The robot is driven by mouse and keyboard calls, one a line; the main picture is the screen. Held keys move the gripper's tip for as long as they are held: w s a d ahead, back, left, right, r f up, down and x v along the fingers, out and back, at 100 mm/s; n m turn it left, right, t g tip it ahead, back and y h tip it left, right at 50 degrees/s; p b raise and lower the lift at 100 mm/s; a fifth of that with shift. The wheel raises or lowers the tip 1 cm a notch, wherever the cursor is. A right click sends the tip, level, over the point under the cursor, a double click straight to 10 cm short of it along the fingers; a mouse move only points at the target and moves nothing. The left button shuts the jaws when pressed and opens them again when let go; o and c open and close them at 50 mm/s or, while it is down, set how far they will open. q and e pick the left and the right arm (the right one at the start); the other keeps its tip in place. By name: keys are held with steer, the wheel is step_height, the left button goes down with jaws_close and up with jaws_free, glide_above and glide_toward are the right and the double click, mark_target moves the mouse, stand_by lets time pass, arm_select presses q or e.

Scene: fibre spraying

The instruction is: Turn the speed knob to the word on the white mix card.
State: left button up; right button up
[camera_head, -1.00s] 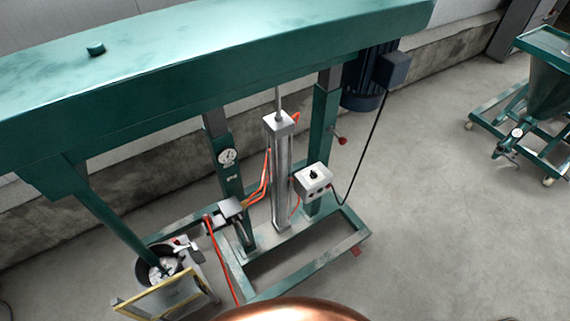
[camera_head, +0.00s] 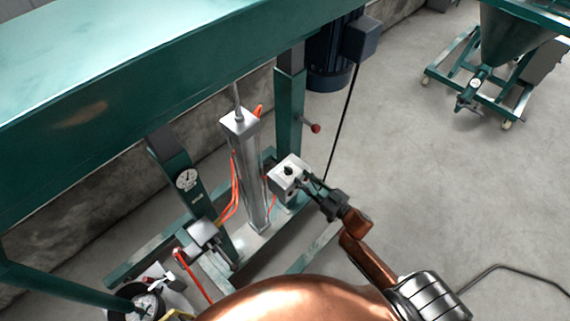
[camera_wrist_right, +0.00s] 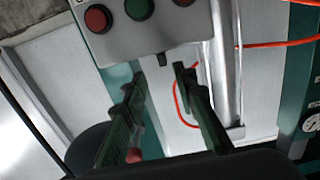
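The control box (camera_head: 281,184) is light grey and fixed at the green post, with a black speed knob (camera_head: 288,171) on its top face. The knob's setting is too small to read. My right gripper (camera_head: 312,185) is close to the box's right side. In the right wrist view the gripper (camera_wrist_right: 158,75) is open and empty, its fingers apart below the box's lower edge (camera_wrist_right: 150,45). The knob is not seen there. I cannot make out a white mix card with a word on it. My left gripper is not in view.
A red button (camera_wrist_right: 97,18) and a green button (camera_wrist_right: 138,8) sit on the box face. A silver cylinder (camera_head: 247,170) and orange hoses stand left of the box. A black cable (camera_head: 342,125) hangs behind. A green hopper cart (camera_head: 500,60) stands far right on open floor.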

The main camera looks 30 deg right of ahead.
mark_target(292, 171)
steer(key=x, duration=0.2)
steer(key=b+x, duration=0.1)
steer(key=x, duration=0.5)
steer(key=shift+a, duration=0.3)
steer(key=shift+s, duration=0.1)
steer(key=shift+c, duration=0.4)
jaws_close()
